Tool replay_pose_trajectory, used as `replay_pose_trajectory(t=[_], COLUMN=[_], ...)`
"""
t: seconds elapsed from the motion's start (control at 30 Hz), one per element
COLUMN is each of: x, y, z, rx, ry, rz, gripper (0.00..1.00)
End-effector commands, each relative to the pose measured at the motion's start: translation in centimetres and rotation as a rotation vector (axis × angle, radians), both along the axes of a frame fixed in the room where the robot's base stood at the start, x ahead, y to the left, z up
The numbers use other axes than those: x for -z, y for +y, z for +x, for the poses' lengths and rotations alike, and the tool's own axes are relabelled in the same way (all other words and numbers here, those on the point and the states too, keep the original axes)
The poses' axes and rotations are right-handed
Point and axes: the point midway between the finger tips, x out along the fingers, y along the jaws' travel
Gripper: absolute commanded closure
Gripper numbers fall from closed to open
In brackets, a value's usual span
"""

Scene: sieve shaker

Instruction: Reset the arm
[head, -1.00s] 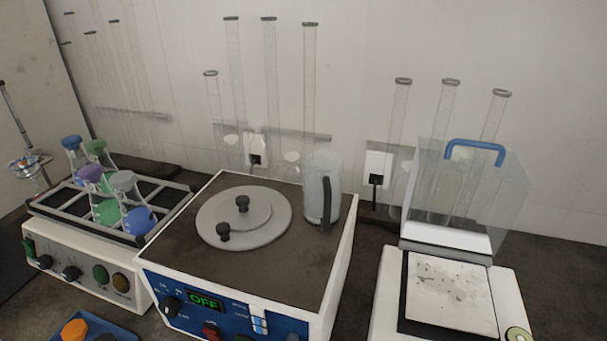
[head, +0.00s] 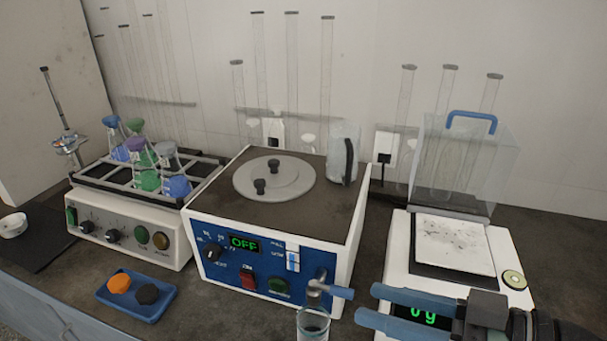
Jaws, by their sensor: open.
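My gripper (head: 365,306) shows at the bottom right of the head view, with blue fingers pointing left. It is open, with a gap between the two fingers and nothing seen between them. It is in front of the balance (head: 398,266) and hides part of its green display. Left of the fingertips stands a clear glass vessel (head: 313,325) with some liquid, cut off by the bottom edge. A blue-handled tap (head: 338,291) shows just above the vessel.
A white-and-blue device (head: 222,270) reading OFF carries a round lid (head: 273,178) and a jug (head: 343,158). At left is a shaker (head: 120,228) with several stoppered flasks. A blue tray (head: 137,298) holds orange and black caps. Tall glass cylinders hang at the back wall.

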Motion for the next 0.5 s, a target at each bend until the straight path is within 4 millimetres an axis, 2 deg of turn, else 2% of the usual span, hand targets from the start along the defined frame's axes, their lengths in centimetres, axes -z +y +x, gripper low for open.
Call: replay_pose_trajectory(t=[0.13,0.27,0.4,0.5], x=[-0.2,-2.7,-7.9,-12.6], y=[2.8,5.0,7.1,8.2], z=[5.0,9.2,11.4,10.9], rx=[0.160,0.360,0.577,0.714], ry=[-0.026,-0.125,-0.312,-0.477], rz=[-0.090,-0.137,-0.118,-0.054], gripper=[0.49,0.49,0.49,0.49])
